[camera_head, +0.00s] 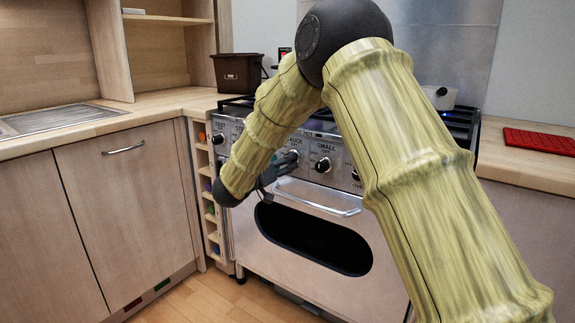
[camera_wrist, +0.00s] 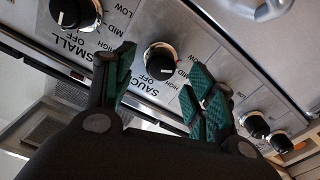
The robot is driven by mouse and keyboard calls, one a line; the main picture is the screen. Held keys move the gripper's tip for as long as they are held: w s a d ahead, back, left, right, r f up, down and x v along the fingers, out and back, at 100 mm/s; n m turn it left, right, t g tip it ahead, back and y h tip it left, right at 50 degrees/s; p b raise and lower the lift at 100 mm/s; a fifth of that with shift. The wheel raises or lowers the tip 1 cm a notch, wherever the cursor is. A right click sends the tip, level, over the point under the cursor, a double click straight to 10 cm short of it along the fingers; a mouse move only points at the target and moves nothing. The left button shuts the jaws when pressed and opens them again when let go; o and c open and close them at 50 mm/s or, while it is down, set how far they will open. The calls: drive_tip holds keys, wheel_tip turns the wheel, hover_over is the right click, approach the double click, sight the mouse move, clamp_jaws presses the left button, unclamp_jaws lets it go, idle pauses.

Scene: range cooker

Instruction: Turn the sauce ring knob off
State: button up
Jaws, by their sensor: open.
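The sauce ring knob (camera_wrist: 161,61) is a round black knob with a silver rim on the cooker's steel front panel. The "SAUCE" label is beside it in the wrist view, with OFF, HIGH and MID marks. A small pale mark shows on its face toward the OFF lettering, but its exact setting is hard to tell. My gripper (camera_wrist: 160,65) is open, its green-padded fingers on either side of the knob in the picture. Contact cannot be told. In the head view my gripper (camera_head: 281,168) is at the panel, and the sauce knob is partly hidden by it.
The small ring knob (camera_wrist: 73,12) is close beside one finger; more knobs (camera_wrist: 256,125) are on the other side. The oven handle (camera_head: 318,198) runs below the panel. A pot (camera_head: 438,97) stands on the hob. A brown container (camera_head: 237,73) stands on the counter at left.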

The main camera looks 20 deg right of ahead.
drive_tip(key=shift+b+x, duration=0.4)
drive_tip(key=shift+x, duration=1.5)
